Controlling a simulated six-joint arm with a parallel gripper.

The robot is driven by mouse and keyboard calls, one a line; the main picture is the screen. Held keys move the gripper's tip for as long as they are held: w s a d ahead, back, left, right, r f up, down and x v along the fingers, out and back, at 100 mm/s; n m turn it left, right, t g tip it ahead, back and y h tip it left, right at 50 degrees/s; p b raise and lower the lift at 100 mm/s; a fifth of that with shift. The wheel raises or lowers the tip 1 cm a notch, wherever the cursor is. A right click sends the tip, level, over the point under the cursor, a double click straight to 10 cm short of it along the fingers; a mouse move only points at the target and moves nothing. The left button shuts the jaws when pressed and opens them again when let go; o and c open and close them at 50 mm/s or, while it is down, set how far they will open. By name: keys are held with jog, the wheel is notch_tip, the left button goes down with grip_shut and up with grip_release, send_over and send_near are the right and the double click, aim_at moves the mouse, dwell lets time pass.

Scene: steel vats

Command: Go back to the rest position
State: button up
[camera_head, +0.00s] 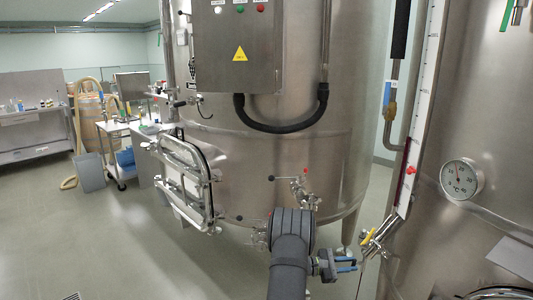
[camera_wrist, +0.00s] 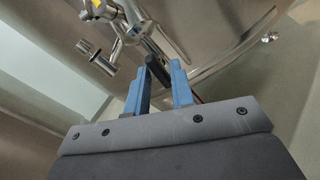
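My gripper (camera_head: 354,264) shows its blue fingers pointing right, low in the head view, just left of the steel valve (camera_head: 378,240) on the right vat (camera_head: 480,120). In the wrist view my gripper (camera_wrist: 159,66) has its two blue fingers apart, with a clear gap between them. A dark cylindrical handle (camera_wrist: 155,70) shows in line with this gap, near the fingertips. I cannot tell whether it touches a finger. Steel pipe fittings (camera_wrist: 130,30) lie beyond it. I see nothing held.
The large middle vat (camera_head: 300,150) stands behind my arm, with a hatch (camera_head: 185,180), a small valve (camera_head: 303,190) and a control box (camera_head: 238,45). A thermometer (camera_head: 461,179) sits on the right vat. A white cart (camera_head: 118,150) stands at left.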

jog(key=m, duration=0.4)
jog(key=shift+m, duration=0.4)
dwell(1.4)
jog(key=a+n, duration=0.6)
jog(key=a, duration=0.4)
jog(key=d, duration=1)
grip_shut()
